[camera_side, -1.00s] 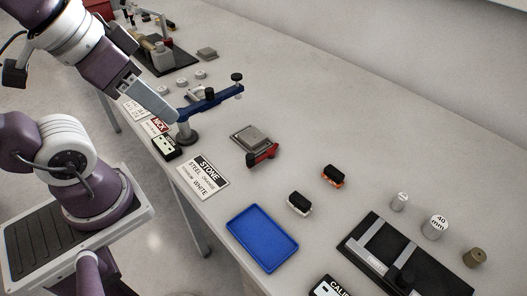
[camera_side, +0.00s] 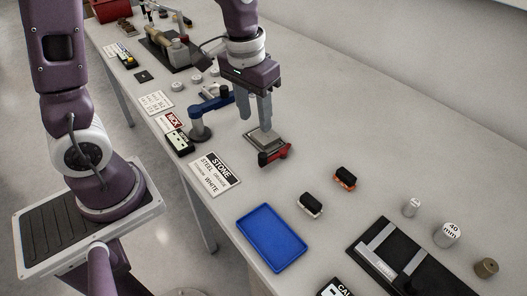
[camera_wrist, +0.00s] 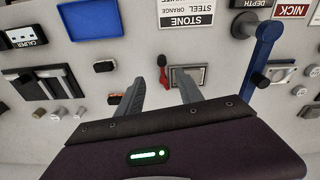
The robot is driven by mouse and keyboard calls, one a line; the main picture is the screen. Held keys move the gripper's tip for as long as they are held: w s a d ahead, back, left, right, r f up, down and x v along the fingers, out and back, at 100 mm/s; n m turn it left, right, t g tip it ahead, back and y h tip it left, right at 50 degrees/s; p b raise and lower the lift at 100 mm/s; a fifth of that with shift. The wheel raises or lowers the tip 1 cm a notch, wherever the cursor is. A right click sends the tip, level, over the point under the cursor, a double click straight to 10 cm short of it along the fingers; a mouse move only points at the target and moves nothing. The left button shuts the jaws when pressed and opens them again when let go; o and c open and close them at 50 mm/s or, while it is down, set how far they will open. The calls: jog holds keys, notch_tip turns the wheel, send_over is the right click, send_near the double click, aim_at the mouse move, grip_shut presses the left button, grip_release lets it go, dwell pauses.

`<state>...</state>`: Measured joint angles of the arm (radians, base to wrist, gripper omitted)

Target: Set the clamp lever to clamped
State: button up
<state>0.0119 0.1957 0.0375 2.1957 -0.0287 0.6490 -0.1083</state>
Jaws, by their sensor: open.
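A short red lever (camera_side: 276,153) with a dark end lies along the front edge of a small grey plate block (camera_side: 262,139). In the wrist view the red lever (camera_wrist: 163,77) shows between my fingers, beside the grey block (camera_wrist: 191,76). I take it for the clamp lever; no label on it can be read. My gripper (camera_side: 255,123) is open and empty, fingers pointing down over the block. In the wrist view my gripper (camera_wrist: 160,91) shows both fingers apart. The fingers partly cover the block, and contact with it cannot be told.
A blue swing arm (camera_side: 212,104) on a post stands left of my fingers, close by. A white sign (camera_side: 217,173), a blue tray (camera_side: 272,238), a black-topped white block (camera_side: 310,204) and an orange block (camera_side: 345,177) lie nearer. The table right of the grey block is clear.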

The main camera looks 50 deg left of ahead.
jog(key=g, duration=0.1)
send_over(262, 155)
notch_tip(262, 155, down, 6)
jog(key=shift+s+d+r, duration=0.1)
jog(key=shift+r, duration=0.15)
notch_tip(262, 155, down, 8)
jog(key=shift+r, duration=0.15)
grip_shut()
dwell(0.9)
